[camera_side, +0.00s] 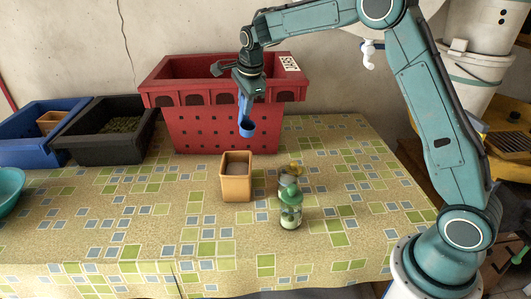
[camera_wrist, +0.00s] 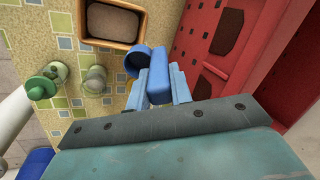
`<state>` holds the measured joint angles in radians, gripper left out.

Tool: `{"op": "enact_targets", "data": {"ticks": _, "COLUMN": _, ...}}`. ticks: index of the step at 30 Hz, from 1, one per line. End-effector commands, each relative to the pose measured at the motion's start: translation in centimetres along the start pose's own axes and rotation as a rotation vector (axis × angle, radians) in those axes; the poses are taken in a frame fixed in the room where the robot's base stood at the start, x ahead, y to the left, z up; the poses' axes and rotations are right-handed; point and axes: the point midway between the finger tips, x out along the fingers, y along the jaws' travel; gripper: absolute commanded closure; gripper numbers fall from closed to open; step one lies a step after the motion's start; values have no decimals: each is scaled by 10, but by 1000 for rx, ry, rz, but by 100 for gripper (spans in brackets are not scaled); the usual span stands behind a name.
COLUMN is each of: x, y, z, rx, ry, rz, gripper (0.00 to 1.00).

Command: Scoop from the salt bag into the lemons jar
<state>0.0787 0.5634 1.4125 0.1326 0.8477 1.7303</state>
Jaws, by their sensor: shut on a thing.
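My gripper (camera_side: 247,97) is shut on a blue scoop (camera_side: 247,127), its cup hanging down above the table. In the wrist view the scoop's cup (camera_wrist: 137,62) shows just beyond my fingers (camera_wrist: 160,92). I cannot tell whether the cup holds anything. A square tan container (camera_side: 236,186) with greyish-brown contents stands below and slightly left of the scoop; no other salt bag can be made out. I cannot read which holds lemons.
A red crate (camera_side: 225,130) stands close behind the scoop. A black crate (camera_side: 105,148) with green contents and a blue crate (camera_side: 28,152) holding a tan box stand at left. A teal bowl (camera_side: 8,187) is at the left edge. The front left tabletop is clear.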

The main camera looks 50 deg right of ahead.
Motion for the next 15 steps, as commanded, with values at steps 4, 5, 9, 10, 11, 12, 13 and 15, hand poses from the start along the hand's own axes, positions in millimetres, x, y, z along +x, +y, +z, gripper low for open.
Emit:
{"op": "enact_targets", "data": {"ticks": 4, "x": -4, "y": -4, "z": 9, "rx": 111, "ry": 33, "rz": 69, "gripper": 100}}
{"op": "enact_targets", "data": {"ticks": 5, "x": -6, "y": -5, "z": 10, "rx": 135, "ry": 38, "rz": 83, "gripper": 100}}
{"op": "enact_targets", "data": {"ticks": 9, "x": -12, "y": -6, "z": 19, "rx": 251, "ry": 64, "rz": 151, "gripper": 100}}
{"op": "enact_targets", "data": {"ticks": 10, "x": -14, "y": -6, "z": 21, "rx": 275, "ry": 67, "rz": 163, "gripper": 100}}
{"op": "enact_targets", "data": {"ticks": 11, "x": -16, "y": -6, "z": 23, "rx": 299, "ry": 71, "rz": 175, "gripper": 100}}
{"op": "enact_targets", "data": {"ticks": 12, "x": -18, "y": -5, "z": 26, "rx": 329, "ry": 76, "rz": 191, "gripper": 100}}
{"op": "enact_targets", "data": {"ticks": 13, "x": -19, "y": -5, "z": 28, "rx": 351, "ry": 79, "rz": 203, "gripper": 100}}
{"op": "enact_targets", "data": {"ticks": 15, "x": -23, "y": -4, "z": 32, "rx": 401, "ry": 85, "rz": 229, "gripper": 100}}
